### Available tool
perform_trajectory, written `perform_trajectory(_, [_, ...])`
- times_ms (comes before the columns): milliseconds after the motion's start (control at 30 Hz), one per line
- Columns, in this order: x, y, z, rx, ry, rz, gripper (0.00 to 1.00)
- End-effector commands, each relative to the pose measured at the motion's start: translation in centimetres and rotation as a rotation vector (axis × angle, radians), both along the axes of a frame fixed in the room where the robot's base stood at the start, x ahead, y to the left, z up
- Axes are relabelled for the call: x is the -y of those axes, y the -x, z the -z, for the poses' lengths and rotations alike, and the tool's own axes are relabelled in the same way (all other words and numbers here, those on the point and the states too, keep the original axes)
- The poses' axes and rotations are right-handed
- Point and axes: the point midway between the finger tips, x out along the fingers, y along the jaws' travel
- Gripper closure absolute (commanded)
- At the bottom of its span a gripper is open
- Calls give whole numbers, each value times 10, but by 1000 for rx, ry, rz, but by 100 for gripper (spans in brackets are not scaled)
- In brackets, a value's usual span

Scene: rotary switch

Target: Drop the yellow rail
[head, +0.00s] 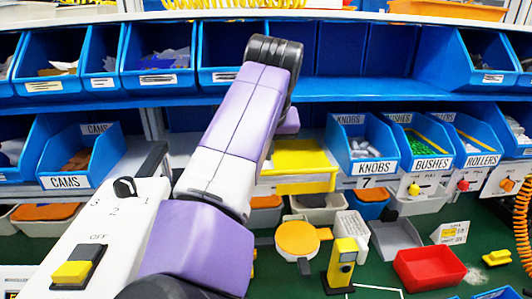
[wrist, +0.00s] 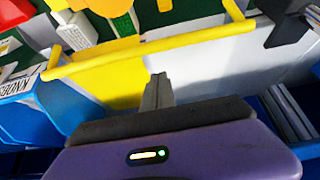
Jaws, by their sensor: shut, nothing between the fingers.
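The yellow rail (wrist: 150,48) runs slantwise across the upper part of the wrist view, with a short yellow arm at each end. Behind it lie a yellow surface and a white-grey one. My gripper (wrist: 158,78) is shut, with nothing between its grey fingers. Its tips point toward the rail, just below it in the picture; I cannot tell whether they touch it. In the head view my purple arm hides the gripper's fingers. A yellow panel (head: 300,160) shows right of the arm there; the rail cannot be told apart from it.
Blue bins line the shelves, including the KNOBS bin (head: 362,148) and BUSHES bin (head: 420,142) to the right. A white panel with a rotary knob (head: 125,188) and a yellow OFF switch (head: 72,271) stands at left. A red tray (head: 428,268) lies on the green bench.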

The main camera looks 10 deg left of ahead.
Motion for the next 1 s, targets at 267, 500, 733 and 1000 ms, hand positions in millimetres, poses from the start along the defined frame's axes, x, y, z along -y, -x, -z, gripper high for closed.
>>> perform_trajectory(267, [5,21,7,2,-2,0,100])
perform_trajectory(500, [8,28,7,-2,-2,0,100])
perform_trajectory(733, [8,28,6,-1,-1,-1,100])
perform_trajectory(1000, [4,29,7,21,-4,0,100])
